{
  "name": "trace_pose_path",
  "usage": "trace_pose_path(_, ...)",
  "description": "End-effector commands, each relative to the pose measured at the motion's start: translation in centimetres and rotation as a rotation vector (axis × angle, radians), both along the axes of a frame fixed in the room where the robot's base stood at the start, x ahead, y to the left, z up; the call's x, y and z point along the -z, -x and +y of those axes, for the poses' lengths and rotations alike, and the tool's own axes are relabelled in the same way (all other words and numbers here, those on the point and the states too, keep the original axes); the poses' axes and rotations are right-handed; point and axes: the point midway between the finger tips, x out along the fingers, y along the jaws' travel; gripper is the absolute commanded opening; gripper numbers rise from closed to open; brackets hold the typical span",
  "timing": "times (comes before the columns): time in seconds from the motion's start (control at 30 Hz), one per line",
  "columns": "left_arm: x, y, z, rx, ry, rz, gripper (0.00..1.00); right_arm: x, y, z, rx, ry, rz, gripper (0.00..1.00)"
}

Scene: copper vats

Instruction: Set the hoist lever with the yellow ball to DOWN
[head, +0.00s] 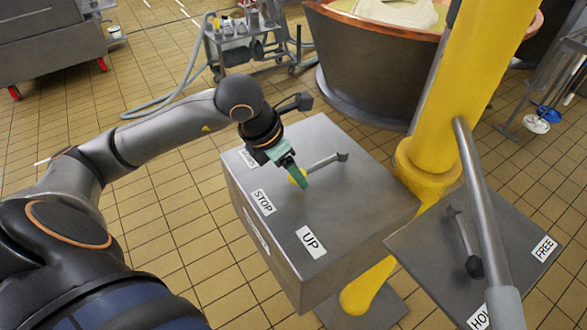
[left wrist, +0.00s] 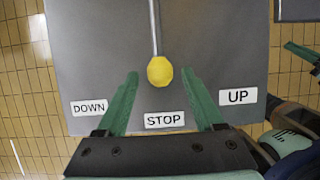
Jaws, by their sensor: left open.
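The hoist lever (left wrist: 154,28) is a thin metal rod with a yellow ball (left wrist: 160,71) at its end, on top of a grey box (head: 350,215). The ball points at the STOP label (left wrist: 164,119), between DOWN (left wrist: 89,107) and UP (left wrist: 238,96). My left gripper (left wrist: 160,74) is open, with one green finger on each side of the ball and a visible gap to each. In the head view the left gripper (head: 298,177) partly hides the ball. A green finger at the right edge of the left wrist view appears to be my right gripper (left wrist: 301,52); its jaws cannot be made out.
A second grey panel (head: 510,235) at the right has a dark-knobbed lever (head: 465,240) and a FREE label (head: 544,248). A yellow post (head: 470,80) stands beside the box, with a metal bar (head: 480,190) in front. A copper vat (head: 375,60) and a cart (head: 250,45) stand behind.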

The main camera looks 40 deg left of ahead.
Motion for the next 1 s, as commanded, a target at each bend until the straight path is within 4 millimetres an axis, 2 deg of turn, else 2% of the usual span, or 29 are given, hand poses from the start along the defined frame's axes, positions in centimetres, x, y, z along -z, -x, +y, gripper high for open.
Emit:
trace_pose_path(0.17, 1.08, -0.39, -0.25, 0.000, 0.001, 0.000, 0.69, -0.20, -0.15, 0.00, -0.001, 0.000, -0.003, 0.00)
trace_pose_path(0.43, 1.23, -0.44, -0.23, 0.000, 0.000, 0.000, 0.69, -0.21, -0.19, 0.01, 0.000, 0.000, -0.004, 0.00)
trace_pose_path(1.0, 1.18, -0.44, -0.23, 0.000, 0.000, 0.000, 0.06, -0.23, -0.21, 0.00, 0.000, 0.000, -0.005, 0.00)
